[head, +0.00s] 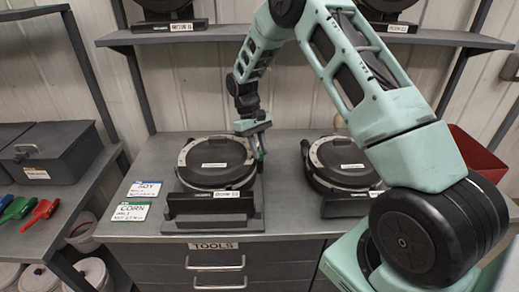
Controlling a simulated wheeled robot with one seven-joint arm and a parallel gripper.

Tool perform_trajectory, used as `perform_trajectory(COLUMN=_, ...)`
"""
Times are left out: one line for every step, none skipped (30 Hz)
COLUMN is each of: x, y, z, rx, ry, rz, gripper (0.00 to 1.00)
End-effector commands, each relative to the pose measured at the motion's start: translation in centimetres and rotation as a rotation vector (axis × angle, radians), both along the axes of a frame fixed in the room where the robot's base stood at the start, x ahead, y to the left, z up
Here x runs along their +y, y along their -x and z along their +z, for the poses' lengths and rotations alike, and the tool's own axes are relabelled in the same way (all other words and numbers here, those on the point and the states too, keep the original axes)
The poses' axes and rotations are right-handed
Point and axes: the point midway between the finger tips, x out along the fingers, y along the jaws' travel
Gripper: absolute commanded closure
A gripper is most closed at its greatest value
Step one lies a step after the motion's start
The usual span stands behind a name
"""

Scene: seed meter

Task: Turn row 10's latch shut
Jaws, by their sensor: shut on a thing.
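A round black seed meter (214,165) with a pale rim lies in a dark stand on the bench, left of centre. The small label (227,194) on its stand is too small to read surely, so I cannot confirm it is row 10. My gripper (260,154) points down at the meter's upper right rim. Its jaws are shut on a small part there, apparently the latch, which the fingers mostly hide. I cannot tell the latch's angle.
A second seed meter (347,162) sits to the right, partly behind my arm. SOY (145,189) and CORN (131,211) cards lie at the bench's left. A shelf (160,36) with more meters runs above. A side shelf at left holds a grey case (55,150) and coloured scoops (40,213).

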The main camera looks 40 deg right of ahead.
Motion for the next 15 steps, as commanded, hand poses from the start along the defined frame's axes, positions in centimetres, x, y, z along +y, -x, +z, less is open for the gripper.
perform_trajectory(x=0.21, y=-0.08, z=0.05, rx=-0.003, ry=-0.002, rz=0.03, gripper=1.0)
perform_trajectory(x=0.21, y=-0.09, z=0.06, rx=-0.003, ry=-0.001, rz=0.046, gripper=1.0)
perform_trajectory(x=0.22, y=-0.09, z=0.06, rx=-0.003, ry=-0.001, rz=0.065, gripper=1.0)
perform_trajectory(x=0.23, y=-0.08, z=0.07, rx=-0.003, ry=-0.001, rz=0.078, gripper=1.0)
perform_trajectory(x=0.24, y=-0.08, z=0.07, rx=-0.003, ry=-0.002, rz=0.09, gripper=1.0)
perform_trajectory(x=0.24, y=-0.07, z=0.07, rx=-0.003, ry=-0.002, rz=0.103, gripper=1.0)
perform_trajectory(x=0.25, y=-0.07, z=0.07, rx=-0.003, ry=-0.001, rz=0.112, gripper=1.0)
perform_trajectory(x=0.24, y=-0.08, z=0.08, rx=-0.003, ry=-0.002, rz=0.122, gripper=1.0)
perform_trajectory(x=0.24, y=-0.07, z=0.09, rx=-0.003, ry=-0.002, rz=0.131, gripper=1.0)
perform_trajectory(x=0.24, y=-0.07, z=0.09, rx=-0.003, ry=-0.001, rz=0.138, gripper=1.0)
perform_trajectory(x=0.24, y=-0.07, z=0.09, rx=-0.003, ry=-0.001, rz=0.144, gripper=1.0)
perform_trajectory(x=0.25, y=-0.07, z=0.09, rx=-0.003, ry=-0.001, rz=0.149, gripper=1.0)
perform_trajectory(x=0.25, y=-0.07, z=0.09, rx=-0.003, ry=-0.002, rz=0.152, gripper=1.0)
perform_trajectory(x=0.25, y=-0.07, z=0.09, rx=-0.003, ry=-0.001, rz=0.154, gripper=1.0)
perform_trajectory(x=0.26, y=-0.07, z=0.09, rx=-0.003, ry=-0.002, rz=0.157, gripper=1.0)
